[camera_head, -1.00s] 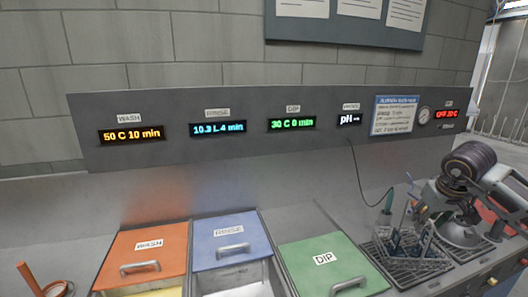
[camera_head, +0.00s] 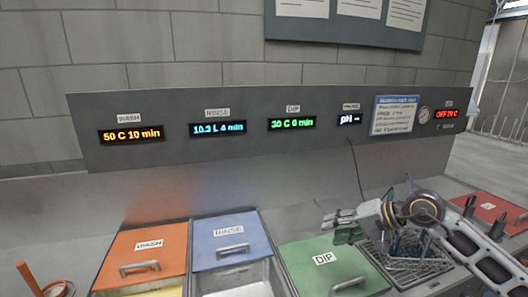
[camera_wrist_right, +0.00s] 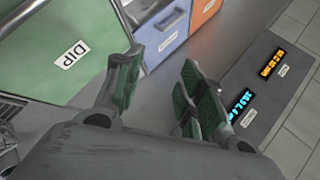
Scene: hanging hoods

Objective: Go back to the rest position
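My right gripper (camera_head: 333,226) is above the back of the green DIP lid (camera_head: 315,262), its fingers pointing left. In the right wrist view its two green-padded fingers (camera_wrist_right: 160,68) stand apart with nothing between them. The green DIP lid (camera_wrist_right: 70,45) also shows there, to the left of the fingers. My right arm comes in from the right edge, in front of the wire rack (camera_head: 425,279), and hides part of it. My left gripper is not in view.
The orange WASH lid (camera_head: 148,248) and blue RINSE lid (camera_head: 228,238) lie left of the DIP lid, both with open basin fronts. A red lid (camera_head: 490,207) is at the right. A control panel (camera_head: 260,150) stands behind. An orange rod-like item (camera_head: 27,279) is at bottom left.

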